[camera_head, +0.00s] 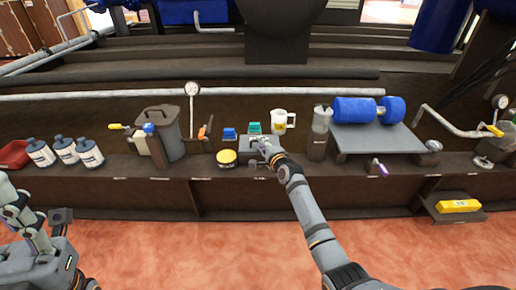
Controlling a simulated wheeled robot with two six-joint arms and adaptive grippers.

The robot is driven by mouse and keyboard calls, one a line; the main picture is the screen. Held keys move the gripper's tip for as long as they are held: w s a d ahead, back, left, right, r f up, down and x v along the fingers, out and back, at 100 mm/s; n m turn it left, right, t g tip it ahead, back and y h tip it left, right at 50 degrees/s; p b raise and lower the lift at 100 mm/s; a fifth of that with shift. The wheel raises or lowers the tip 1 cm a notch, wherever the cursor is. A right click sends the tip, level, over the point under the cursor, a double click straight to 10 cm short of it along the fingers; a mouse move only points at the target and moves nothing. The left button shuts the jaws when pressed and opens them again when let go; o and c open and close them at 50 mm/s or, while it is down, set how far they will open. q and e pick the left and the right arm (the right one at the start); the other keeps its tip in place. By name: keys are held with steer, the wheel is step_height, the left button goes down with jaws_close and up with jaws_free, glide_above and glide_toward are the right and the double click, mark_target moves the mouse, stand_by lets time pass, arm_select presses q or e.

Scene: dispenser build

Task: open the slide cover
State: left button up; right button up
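My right arm reaches up from the lower right to a small grey box (250,143) on the dark bench. My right gripper (264,148) is at the front of this box, touching it or very close. Its fingers are too small and partly hidden to tell whether they are open or shut. A teal piece (254,128) stands at the top of the box. No slide cover can be made out clearly; my gripper hides part of the box. My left arm is at the lower left, away from the bench, and its gripper is not clear.
A yellow-lidded jar (227,158) and a blue piece (229,134) are left of the box. Several white bottles (65,150) and a grey jug (163,130) stand left.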

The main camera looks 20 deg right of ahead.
steer(key=b+x, duration=0.1)
steer(key=x, duration=0.1)
steer(key=shift+w+f, duration=0.2)
steer(key=shift+w+r, duration=0.1)
steer(key=shift+w, duration=0.25)
steer(key=shift+a, duration=0.1)
jaws_close()
